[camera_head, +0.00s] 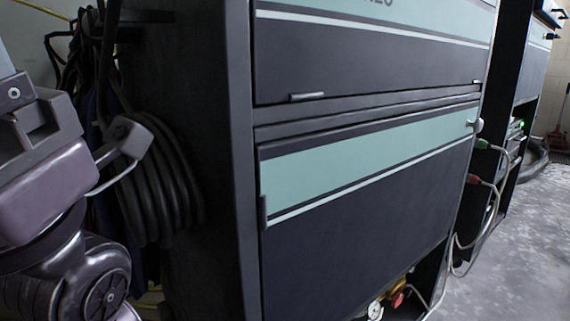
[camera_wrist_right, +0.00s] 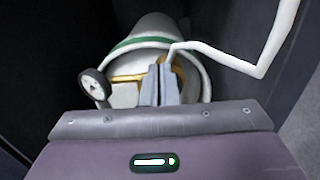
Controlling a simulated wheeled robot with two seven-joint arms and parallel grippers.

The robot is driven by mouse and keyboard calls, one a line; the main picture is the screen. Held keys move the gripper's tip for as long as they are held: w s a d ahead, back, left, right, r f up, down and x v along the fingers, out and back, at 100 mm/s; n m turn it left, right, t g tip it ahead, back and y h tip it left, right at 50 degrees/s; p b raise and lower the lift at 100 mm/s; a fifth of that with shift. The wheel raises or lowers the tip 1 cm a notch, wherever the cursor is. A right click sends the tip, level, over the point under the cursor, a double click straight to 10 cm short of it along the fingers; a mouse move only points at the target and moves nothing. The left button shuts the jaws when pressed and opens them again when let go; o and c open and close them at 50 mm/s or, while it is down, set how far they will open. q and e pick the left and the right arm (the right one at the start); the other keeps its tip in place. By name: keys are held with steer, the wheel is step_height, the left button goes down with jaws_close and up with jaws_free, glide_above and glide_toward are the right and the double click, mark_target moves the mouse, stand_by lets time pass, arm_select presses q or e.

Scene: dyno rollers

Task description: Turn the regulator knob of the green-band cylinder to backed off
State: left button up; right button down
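The green-band cylinder (camera_wrist_right: 150,35) shows in the right wrist view, pale with a green ring near its top. A round gauge (camera_wrist_right: 95,85) and brass regulator parts (camera_wrist_right: 128,78) sit in front of it. My right gripper (camera_wrist_right: 162,68) points at the regulator with its two fingers close together. I see no knob between the fingers; the knob is not distinguishable in this view. In the head view, a regulator with brass and red parts (camera_head: 398,297) shows low behind the cabinet door; its cylinder is hidden.
A dark cabinet (camera_head: 370,220) with green-striped doors fills the middle. A coiled black hose (camera_head: 165,190) hangs on its left side. A pale pipe (camera_wrist_right: 280,50) bends beside the cylinder in the wrist view. Cables hang at the cabinet's right; the floor (camera_head: 515,250) there is clear.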

steer(key=shift+s+a+r, duration=0.1)
steer(key=shift+s+a, duration=0.05)
steer(key=shift+a, duration=0.2)
stand_by(0.3)
steer(key=p+v, duration=0.3)
steer(key=v, duration=0.3)
steer(key=shift+w+d, duration=0.25)
steer(key=shift+d, duration=0.2)
steer(key=shift+r, duration=0.1)
